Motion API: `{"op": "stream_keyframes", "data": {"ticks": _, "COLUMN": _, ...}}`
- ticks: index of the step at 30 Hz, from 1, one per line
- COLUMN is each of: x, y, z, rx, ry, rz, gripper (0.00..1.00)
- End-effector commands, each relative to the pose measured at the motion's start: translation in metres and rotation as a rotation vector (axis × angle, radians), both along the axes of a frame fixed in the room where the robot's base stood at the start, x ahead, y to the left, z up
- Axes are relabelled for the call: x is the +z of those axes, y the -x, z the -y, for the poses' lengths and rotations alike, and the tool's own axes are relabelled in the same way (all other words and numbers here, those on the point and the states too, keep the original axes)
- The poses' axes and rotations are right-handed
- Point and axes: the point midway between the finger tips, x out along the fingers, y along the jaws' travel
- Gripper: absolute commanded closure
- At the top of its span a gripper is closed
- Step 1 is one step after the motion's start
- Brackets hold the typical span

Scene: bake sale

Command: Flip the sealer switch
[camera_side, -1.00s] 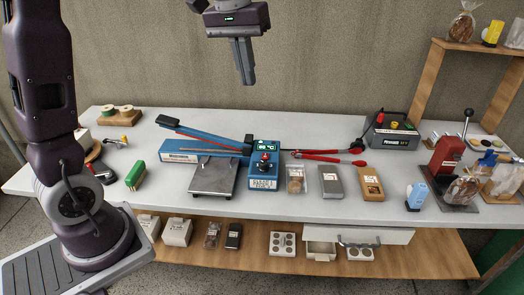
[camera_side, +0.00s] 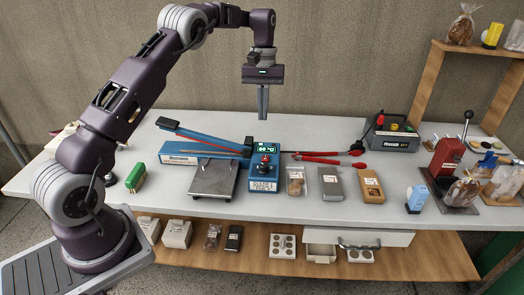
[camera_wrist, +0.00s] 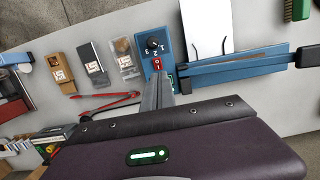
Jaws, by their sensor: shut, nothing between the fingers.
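The blue sealer has a long sealing arm (camera_side: 205,143) and a control box (camera_side: 263,184) at its right end. A red switch (camera_side: 263,159) sits on the box below a lit green display. In the wrist view the red switch (camera_wrist: 157,64) shows beside a black dial (camera_wrist: 153,44) marked with numbers. My gripper (camera_side: 263,115) is shut and empty, pointing down above and behind the control box, apart from it. In the wrist view my fingertips (camera_wrist: 158,76) appear just below the switch and hide part of the box.
A metal plate (camera_side: 213,180) lies in front of the sealer arm. Red-handled pliers-like tool (camera_side: 318,157) and several small packets, including a grey one (camera_side: 331,187), lie to the right. A green brush (camera_side: 136,177) is at left. A red press (camera_side: 446,157) stands at far right.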

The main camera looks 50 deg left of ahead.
Motion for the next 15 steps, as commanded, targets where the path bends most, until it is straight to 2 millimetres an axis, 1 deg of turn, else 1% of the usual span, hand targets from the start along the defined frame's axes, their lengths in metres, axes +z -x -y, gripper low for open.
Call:
{"op": "stream_keyframes", "data": {"ticks": 9, "x": -0.067, "y": 0.010, "z": 0.009, "rx": -0.001, "ry": 0.002, "rz": -0.005, "gripper": 1.00}}
{"op": "stream_keyframes", "data": {"ticks": 15, "x": -0.105, "y": 0.014, "z": 0.014, "rx": -0.001, "ry": 0.001, "rz": -0.003, "gripper": 1.00}}
